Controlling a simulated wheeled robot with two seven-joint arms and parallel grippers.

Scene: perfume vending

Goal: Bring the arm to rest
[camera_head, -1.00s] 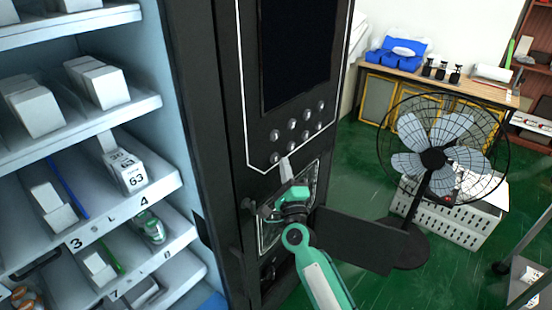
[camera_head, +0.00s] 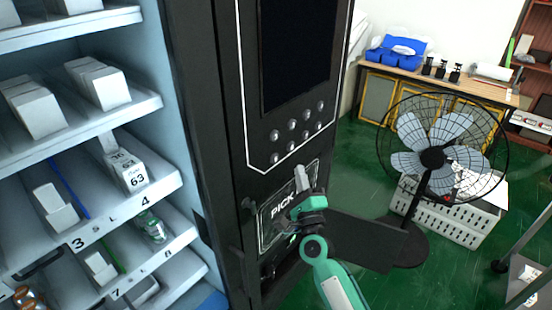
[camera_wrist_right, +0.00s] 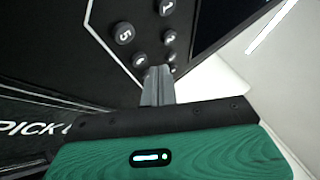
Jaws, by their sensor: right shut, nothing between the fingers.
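My right gripper (camera_head: 300,178) is shut and empty in front of the black vending machine's pick-up panel (camera_head: 272,222), just below the round number buttons (camera_head: 298,129). In the right wrist view my gripper's closed fingers (camera_wrist_right: 157,85) point up toward the buttons (camera_wrist_right: 145,45). The "PICK" lettering shows at the left there. I cannot tell whether the fingertips touch the machine. My left gripper is not in view.
Open shelves (camera_head: 120,196) with white boxes stand at the left. A black fan (camera_head: 434,158) stands on the green floor at the right, by a white crate (camera_head: 440,213). A wooden bench (camera_head: 470,89) is behind it.

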